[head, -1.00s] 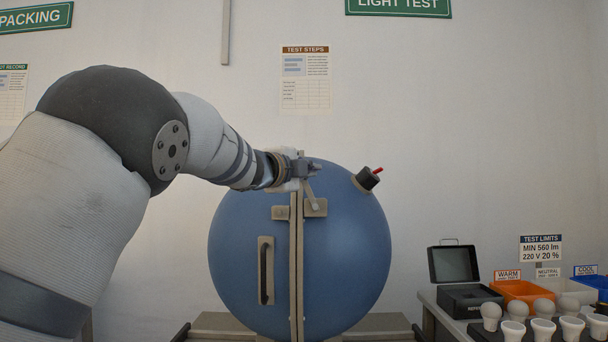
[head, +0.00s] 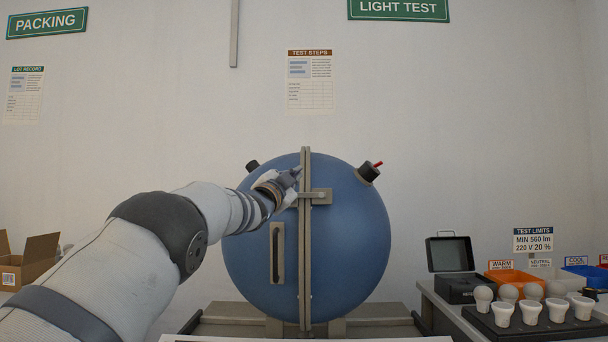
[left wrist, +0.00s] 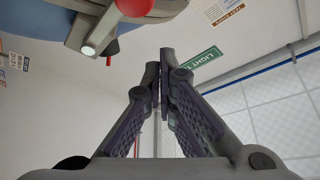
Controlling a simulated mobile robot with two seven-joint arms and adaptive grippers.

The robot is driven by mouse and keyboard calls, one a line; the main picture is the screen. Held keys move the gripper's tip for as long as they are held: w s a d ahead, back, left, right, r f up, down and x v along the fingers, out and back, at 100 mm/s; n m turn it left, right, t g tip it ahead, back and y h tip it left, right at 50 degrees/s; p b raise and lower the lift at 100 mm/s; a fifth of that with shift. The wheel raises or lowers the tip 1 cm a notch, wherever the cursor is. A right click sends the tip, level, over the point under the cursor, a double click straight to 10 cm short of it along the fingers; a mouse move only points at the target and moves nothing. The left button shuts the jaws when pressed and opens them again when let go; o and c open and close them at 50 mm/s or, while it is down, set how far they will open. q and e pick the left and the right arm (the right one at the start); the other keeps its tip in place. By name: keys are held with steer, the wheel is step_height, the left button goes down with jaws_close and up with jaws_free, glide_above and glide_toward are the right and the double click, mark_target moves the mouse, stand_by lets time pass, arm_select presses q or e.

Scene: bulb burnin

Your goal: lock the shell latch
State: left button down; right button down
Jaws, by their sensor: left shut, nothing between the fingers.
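The blue sphere shell (head: 345,250) stands closed, its two halves meeting at a vertical beige flange (head: 305,260). The latch (head: 318,196) is a beige piece on the right half; its bar now looks level, reaching left across the flange. My left gripper (head: 296,171) is just above and left of the latch, in front of the shell. Whether it touches the bar is unclear. The left wrist view shows its fingers (left wrist: 160,65) together and empty, with a red rounded knob (left wrist: 135,6) and the blue shell (left wrist: 130,28) beyond. My right gripper is out of view.
A dark handle (head: 277,253) is on the shell's left half. A black port with a red tip (head: 369,171) sits at upper right. A bench (head: 450,318) at right holds a tester case (head: 455,268), bins and several bulbs. An open carton (head: 30,262) is at far left.

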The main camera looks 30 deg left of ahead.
arm_select(q)
steer(key=shift+s+a+f+n+y, duration=0.15)
steer(key=shift+a+f+n+y, duration=0.25)
steer(key=shift+f+n, duration=0.5)
steer(key=shift+s+a+f+n+y, duration=0.15)
steer(key=shift+f+n+y, duration=0.45)
steer(key=shift+n, duration=0.5)
